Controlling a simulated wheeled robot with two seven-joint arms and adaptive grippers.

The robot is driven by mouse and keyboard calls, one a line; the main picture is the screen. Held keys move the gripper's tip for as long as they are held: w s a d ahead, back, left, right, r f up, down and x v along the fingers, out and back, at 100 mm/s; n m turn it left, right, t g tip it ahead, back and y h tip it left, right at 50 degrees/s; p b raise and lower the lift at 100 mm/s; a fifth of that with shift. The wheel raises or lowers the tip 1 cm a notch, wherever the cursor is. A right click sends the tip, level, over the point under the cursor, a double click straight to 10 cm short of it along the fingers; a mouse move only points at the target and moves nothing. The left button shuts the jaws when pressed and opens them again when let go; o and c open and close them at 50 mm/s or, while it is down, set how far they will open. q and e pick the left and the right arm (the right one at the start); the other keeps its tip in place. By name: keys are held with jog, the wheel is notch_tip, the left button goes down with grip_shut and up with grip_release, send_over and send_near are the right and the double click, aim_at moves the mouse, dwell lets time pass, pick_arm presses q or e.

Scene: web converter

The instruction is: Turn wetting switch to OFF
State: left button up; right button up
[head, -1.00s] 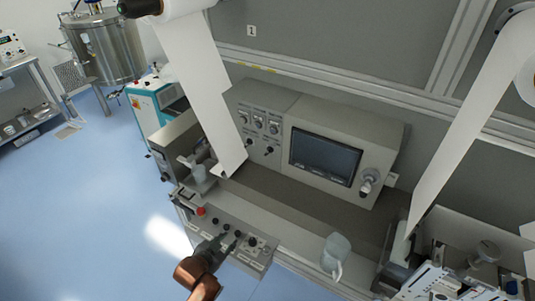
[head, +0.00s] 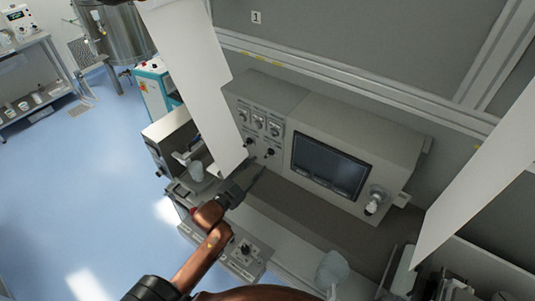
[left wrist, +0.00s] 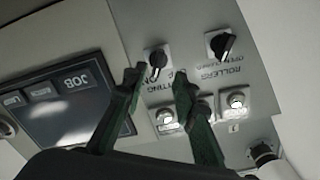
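The wetting switch (left wrist: 157,59) is a black rotary knob on the grey panel, seen upside down in the left wrist view. Its label is partly hidden by a finger. In the head view the wetting switch (head: 269,153) is the black knob nearer the screen. My left gripper (head: 252,171) is just in front of the panel, below the knobs. In the left wrist view my left gripper (left wrist: 158,80) has its green fingers spread, one on each side of the wetting switch, with nothing held. I cannot tell whether a finger touches it. My right gripper is not in view.
A second black knob labelled ROLLERS (left wrist: 221,44) sits close beside the wetting switch. Several round controls (head: 259,123) are above. A screen (head: 328,166) is to the right. A white web (head: 190,85) hangs just left of the knobs. A lower control console (head: 246,256) is in front.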

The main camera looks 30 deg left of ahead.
aim_at(266, 157)
pick_arm(q)
jog(key=w, duration=0.5)
jog(key=shift+w+d+p, duration=0.2)
jog(key=shift+d+p, duration=0.15)
jog(key=shift+d, duration=0.05)
jog(key=shift+w, duration=0.4)
jog(key=c, duration=0.6)
grip_shut()
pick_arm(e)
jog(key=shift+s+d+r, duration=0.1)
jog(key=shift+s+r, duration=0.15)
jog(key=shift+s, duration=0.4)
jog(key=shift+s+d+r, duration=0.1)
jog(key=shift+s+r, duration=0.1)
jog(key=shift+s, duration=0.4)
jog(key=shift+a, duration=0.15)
